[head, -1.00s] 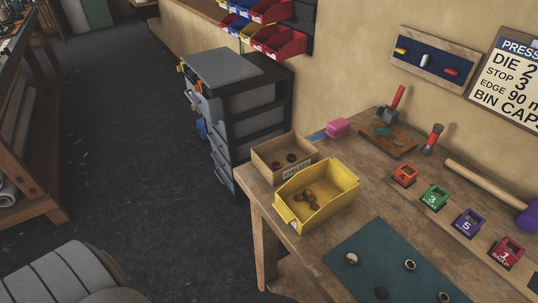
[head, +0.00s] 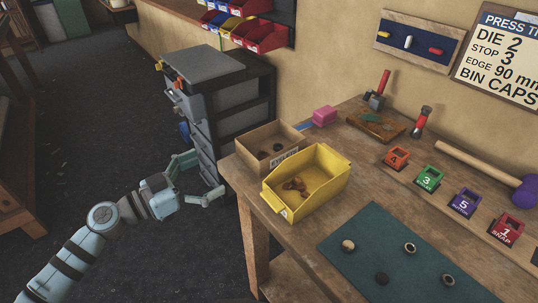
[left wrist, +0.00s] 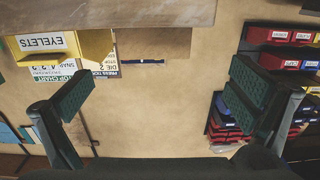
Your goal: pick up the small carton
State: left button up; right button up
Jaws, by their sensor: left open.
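The small carton (head: 252,161) is an open-topped brown cardboard box with a white label and a few small dark pieces inside. It stands upright at the table's left edge in the head view, against or very near the yellow bin. My left gripper (head: 207,175) is open and empty, left of the carton and apart from it, beyond the table edge. Its two dark finger pads stand wide apart in the left wrist view (left wrist: 160,100), with nothing between them but background. My right gripper is out of view.
The yellow bin (head: 331,183) with brown pieces stands right of the carton. A grey drawer cabinet (head: 222,100) stands behind my left gripper. A green mat (head: 365,240) with several round pieces lies at the front of the table (head: 300,222).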

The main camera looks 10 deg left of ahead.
aim_at(259, 155)
pick_arm(q)
jog(key=p+x, duration=0.1)
jog(key=x, duration=0.3)
jog(key=r+p+x, duration=0.1)
jog(key=p+x, duration=0.1)
jog(key=x, duration=0.3)
jog(key=p+x, duration=0.1)
jog(key=x, duration=0.4)
jog(key=shift+s+d+r+p, duration=0.2)
jog(key=shift+s+d+p, duration=0.05)
jog(key=shift+d+p, duration=0.15)
jog(key=shift+w+d+f, duration=0.1)
jog(key=shift+f, duration=0.05)
jog(key=c, duration=0.9)
